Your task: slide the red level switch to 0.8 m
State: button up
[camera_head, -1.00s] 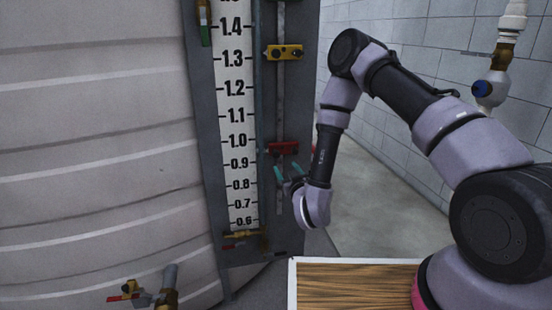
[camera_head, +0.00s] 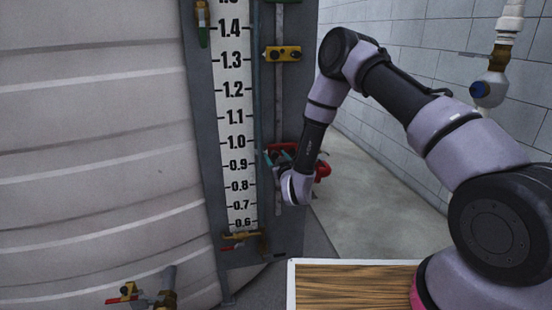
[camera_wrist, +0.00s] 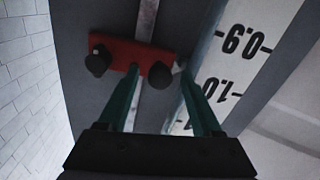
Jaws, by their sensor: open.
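The red level switch (camera_head: 281,147) sits on the vertical metal rail right of the white scale (camera_head: 236,120), between the 0.9 and 1.0 marks in the head view. In the wrist view, which is upside down, the switch (camera_wrist: 128,55) is a red plate with two black knobs. My gripper (camera_head: 276,157) is open at the switch. In the wrist view, the teal fingers (camera_wrist: 160,75) stand on either side of one knob, the one nearer the scale. Whether they touch it cannot be told. My arm hides part of the switch in the head view.
A yellow switch (camera_head: 282,54) sits higher on the rail, near 1.3. A brass valve (camera_head: 241,236) is at the scale's foot. A red object (camera_head: 322,170) shows behind my wrist. A wooden-topped table (camera_head: 350,285) stands in front.

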jog(key=shift+c, duration=0.3)
grip_shut()
dwell(1.1)
